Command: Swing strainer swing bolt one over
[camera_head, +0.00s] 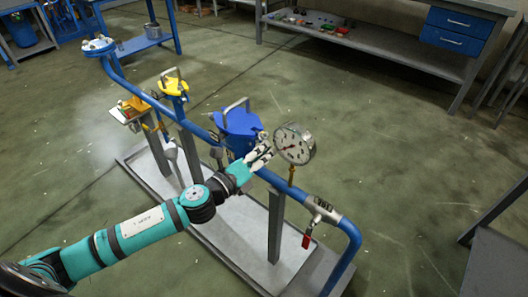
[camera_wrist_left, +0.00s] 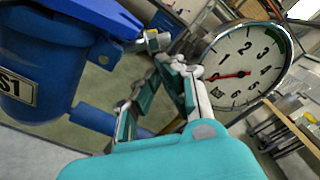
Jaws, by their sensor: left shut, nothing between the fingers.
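The blue strainer (camera_head: 240,122) stands on the blue pipe run in the head view, with a grey bar handle on its lid. It fills the left of the left wrist view (camera_wrist_left: 45,60), with part of a label showing. A metal swing bolt end with a nut (camera_wrist_left: 152,40) sticks out at the right edge of its lid. My left gripper (camera_head: 264,150) is shut and empty, between the strainer and the pressure gauge. In the left wrist view its fingertips (camera_wrist_left: 176,66) are just below the bolt end; contact cannot be told. My right gripper is not in view.
A round pressure gauge (camera_head: 295,144) stands close right of my left gripper. A valve with a red handle (camera_head: 307,240) is on the lower pipe. Yellow-topped fittings (camera_head: 174,84) stand farther left. A grey tray (camera_head: 225,235) lies beneath; the floor beyond is open.

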